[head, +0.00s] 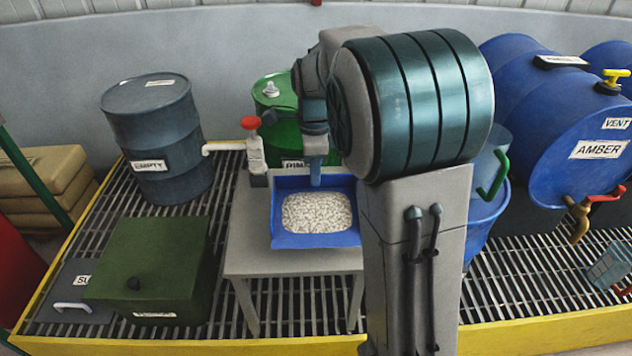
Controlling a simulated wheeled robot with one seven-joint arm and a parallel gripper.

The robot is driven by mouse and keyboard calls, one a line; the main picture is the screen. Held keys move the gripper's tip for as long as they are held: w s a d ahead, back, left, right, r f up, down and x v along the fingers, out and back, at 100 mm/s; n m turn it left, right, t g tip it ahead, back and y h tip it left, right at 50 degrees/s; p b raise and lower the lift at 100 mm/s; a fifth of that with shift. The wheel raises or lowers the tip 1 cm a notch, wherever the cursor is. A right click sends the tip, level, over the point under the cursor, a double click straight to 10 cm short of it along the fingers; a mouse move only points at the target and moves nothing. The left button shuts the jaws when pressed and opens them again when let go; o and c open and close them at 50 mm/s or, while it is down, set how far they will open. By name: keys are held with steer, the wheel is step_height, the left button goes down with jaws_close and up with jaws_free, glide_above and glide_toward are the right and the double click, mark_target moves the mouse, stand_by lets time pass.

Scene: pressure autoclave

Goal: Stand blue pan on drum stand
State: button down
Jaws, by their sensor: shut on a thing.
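The blue pan (287,241) is a shallow square tray holding white granules (316,212). It appears level, over the top of a low grey table (290,262); I cannot tell whether it rests there or hangs slightly above. My gripper (316,178) is shut on the pan's back edge, coming down from above; the fingertips are small and partly hidden. No stand is clearly marked as the drum stand. The blue AMBER drum (570,150) lies on its side at the right, its support mostly hidden behind it and my arm.
A bottle with a red cap (254,150) stands at the table's back left. A green drum (270,95) is behind. A dark EMPTY drum (155,130) and a green box (150,265) stand left on the grating. A brass tap (580,215) juts from the AMBER drum. My arm hides the middle right.

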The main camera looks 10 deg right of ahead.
mark_target(317, 194)
steer(key=w+f, duration=0.1)
steer(key=f, duration=0.1)
steer(key=w+d+f, duration=0.1)
steer(key=f, duration=0.1)
steer(key=f+b, duration=0.1)
steer(key=f, duration=0.1)
steer(key=shift+w+d, duration=0.2)
steer(key=shift+w, duration=0.2)
steer(key=shift+r, duration=0.1)
steer(key=c, duration=1.1)
jaws_free()
steer(key=shift+c, duration=0.2)
